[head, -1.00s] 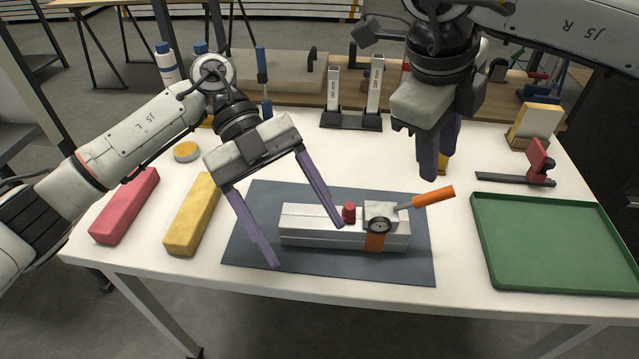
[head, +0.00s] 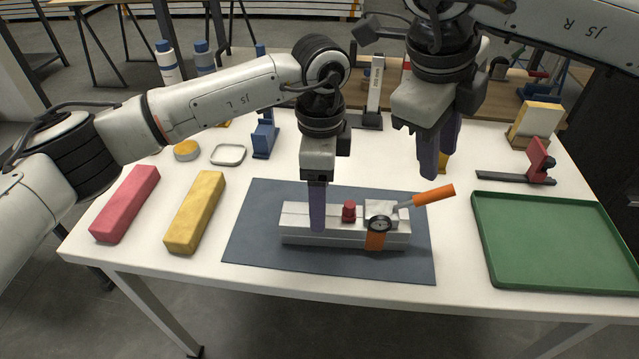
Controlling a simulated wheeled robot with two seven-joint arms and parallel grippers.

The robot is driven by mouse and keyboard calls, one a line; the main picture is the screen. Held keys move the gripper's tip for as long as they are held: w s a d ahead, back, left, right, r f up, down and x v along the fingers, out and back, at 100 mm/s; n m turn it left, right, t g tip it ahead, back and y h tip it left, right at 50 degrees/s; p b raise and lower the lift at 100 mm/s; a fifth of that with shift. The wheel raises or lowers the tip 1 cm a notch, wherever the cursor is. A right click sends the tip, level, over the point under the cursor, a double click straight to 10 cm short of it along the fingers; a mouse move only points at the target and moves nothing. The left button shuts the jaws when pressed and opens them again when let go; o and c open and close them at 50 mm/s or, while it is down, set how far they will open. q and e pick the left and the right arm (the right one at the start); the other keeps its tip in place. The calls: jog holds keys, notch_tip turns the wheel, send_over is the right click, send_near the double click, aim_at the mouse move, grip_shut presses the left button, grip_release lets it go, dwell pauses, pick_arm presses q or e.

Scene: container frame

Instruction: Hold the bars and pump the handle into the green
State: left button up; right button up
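Two pale grey bars (head: 335,240) lie side by side on the dark mat (head: 260,262). A tool with a round gauge (head: 380,223), an orange strap and an orange handle (head: 433,195) sits at their right end. The handle slants up to the right. A red knob (head: 349,211) stands on the bars. My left gripper (head: 317,230) points down over the left part of the bars, seen edge-on. One finger overlaps the bars and hides the other, so gap and contact cannot be told. My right gripper (head: 436,174) is open and empty above and behind the handle.
A red block (head: 126,204) and a yellow block (head: 195,212) lie at left. A green tray (head: 555,245) fills the right front. A red-and-black clamp (head: 535,165) lies behind it. Bottles, a blue clamp (head: 265,138) and upright grey pieces stand along the back.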

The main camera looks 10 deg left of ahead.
pick_arm(q)
notch_tip(320, 180, down, 8)
jog(key=shift+r, duration=0.1)
dwell(0.4)
jog(key=c, duration=1.7)
